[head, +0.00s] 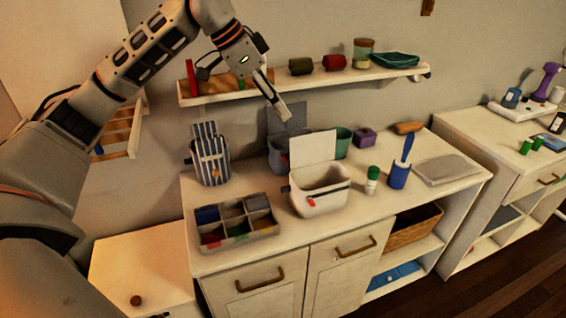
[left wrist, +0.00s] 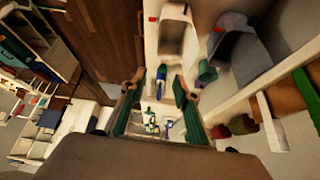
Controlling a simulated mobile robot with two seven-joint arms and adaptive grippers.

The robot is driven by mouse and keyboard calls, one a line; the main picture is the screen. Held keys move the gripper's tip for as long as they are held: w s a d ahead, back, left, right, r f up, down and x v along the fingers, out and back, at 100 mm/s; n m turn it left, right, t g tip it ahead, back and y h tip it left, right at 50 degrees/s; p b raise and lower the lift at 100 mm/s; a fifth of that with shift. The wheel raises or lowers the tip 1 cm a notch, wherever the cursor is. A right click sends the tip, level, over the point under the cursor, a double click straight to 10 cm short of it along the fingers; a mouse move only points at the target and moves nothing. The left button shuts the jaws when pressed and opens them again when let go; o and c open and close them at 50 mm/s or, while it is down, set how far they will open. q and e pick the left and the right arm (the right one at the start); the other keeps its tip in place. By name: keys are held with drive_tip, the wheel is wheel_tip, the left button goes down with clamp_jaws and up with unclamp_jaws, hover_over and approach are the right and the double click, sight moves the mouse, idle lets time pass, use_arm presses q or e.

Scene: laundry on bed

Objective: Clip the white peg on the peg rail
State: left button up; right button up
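My left gripper (head: 277,104) hangs in front of the wall shelf (head: 330,82), pointing down and right above the white cabinet. In the left wrist view my left gripper (left wrist: 159,92) has its two green-padded fingers well apart, with nothing held between them. I cannot make out the white peg in either view. I cannot identify the peg rail with certainty; a wooden slatted rack (head: 118,132) hangs on the wall at the left, partly behind my arm. My right gripper is out of view.
The cabinet top (head: 265,262) holds a divided tray (head: 237,222), a striped bag (head: 210,155), a white open bin (head: 320,190), a green-capped bottle (head: 372,180) and a blue holder (head: 399,174). Red and green rolls and a jar (head: 363,53) stand on the shelf. A second cabinet is at right.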

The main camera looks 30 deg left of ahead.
use_arm(q)
drive_tip(key=s+d+f, duration=0.2)
drive_tip(key=f, duration=0.3)
drive_tip(key=s+d+f+m, duration=0.1)
drive_tip(key=s+d+f, duration=0.1)
drive_tip(key=f, duration=0.4)
drive_tip(key=shift+s+d+f, duration=0.15)
drive_tip(key=shift+s+d, duration=0.1)
drive_tip(key=shift+s, duration=0.45)
drive_tip(key=shift+s, duration=0.1)
